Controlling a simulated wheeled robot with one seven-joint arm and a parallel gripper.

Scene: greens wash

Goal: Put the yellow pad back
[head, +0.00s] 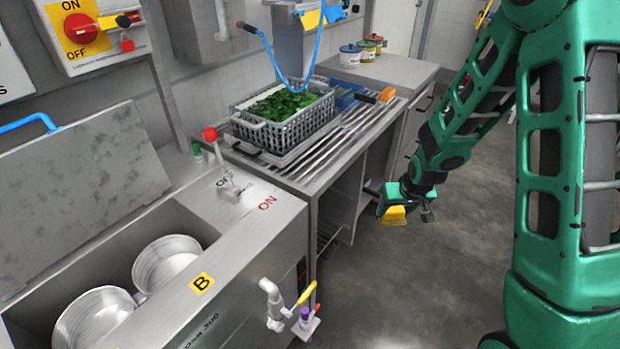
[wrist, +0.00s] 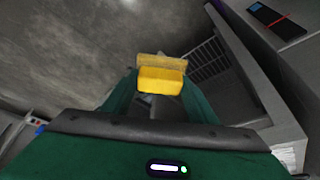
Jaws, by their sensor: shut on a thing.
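The yellow pad (head: 393,215) is held at the end of my arm, out over the floor to the right of the counter in the head view. In the wrist view the yellow pad (wrist: 161,80) sits between the fingertips, with a paler, duller yellow strip along its far side. My gripper (head: 398,205) is shut on the pad. It also shows in the wrist view (wrist: 158,88) with a green finger on each side. The pad is clear of the counter and touches nothing else that I can see.
A slatted steel counter (head: 335,150) bears a grey crate of greens (head: 283,108), a blue tray (head: 342,95) and an orange-ended tool (head: 387,94). A steel wash tank (head: 235,215) with a red-knobbed lever stands front left. Open floor (head: 400,290) lies below my gripper.

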